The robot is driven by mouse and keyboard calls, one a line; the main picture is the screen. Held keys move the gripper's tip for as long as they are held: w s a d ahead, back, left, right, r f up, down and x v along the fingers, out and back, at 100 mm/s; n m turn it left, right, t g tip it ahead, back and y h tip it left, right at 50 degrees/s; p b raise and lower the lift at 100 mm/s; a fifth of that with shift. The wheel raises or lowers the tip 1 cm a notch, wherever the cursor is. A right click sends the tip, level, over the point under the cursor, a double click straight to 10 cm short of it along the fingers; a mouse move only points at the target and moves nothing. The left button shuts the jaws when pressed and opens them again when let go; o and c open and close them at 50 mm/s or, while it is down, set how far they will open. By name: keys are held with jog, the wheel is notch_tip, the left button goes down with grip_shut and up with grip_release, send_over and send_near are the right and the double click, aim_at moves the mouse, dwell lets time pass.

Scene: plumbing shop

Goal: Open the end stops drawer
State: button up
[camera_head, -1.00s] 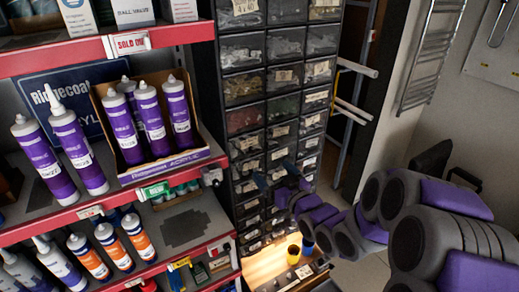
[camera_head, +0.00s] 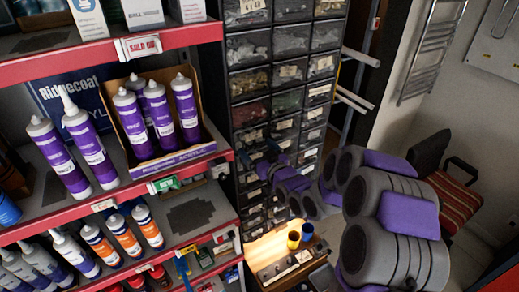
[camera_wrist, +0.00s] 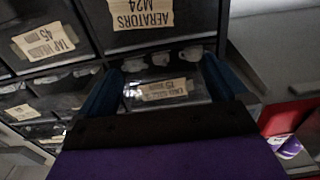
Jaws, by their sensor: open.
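A tall dark cabinet of small labelled drawers (camera_head: 284,70) stands in the middle of the head view. In the wrist view, a drawer with a tan label (camera_wrist: 163,90) lies between my fingers; the label seems to read "END ... 15", but is only partly legible. This drawer looks shut. My gripper (camera_wrist: 163,85) is open, with one blue finger on each side of that drawer's front. Whether the fingers touch it I cannot tell. In the head view my gripper (camera_head: 268,160) is at the lower drawers, and my arm covers part of the cabinet.
Other drawers, labelled "AERATORS M24" (camera_wrist: 140,14) and "TAP" (camera_wrist: 43,40), surround it. A red-edged shelf (camera_head: 180,160) with purple cartridges (camera_head: 158,118) stands close on the left. A striped chair (camera_head: 460,205) is at right.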

jog(key=shift+a, duration=0.4)
jog(key=shift+s+a, duration=0.15)
jog(key=shift+a, duration=0.05)
jog(key=shift+c, duration=1.3)
jog(key=shift+d, duration=0.4)
jog(key=shift+c, duration=1.4)
jog(key=shift+d, duration=0.15)
jog(key=shift+c, duration=1.5)
jog(key=c, duration=0.6)
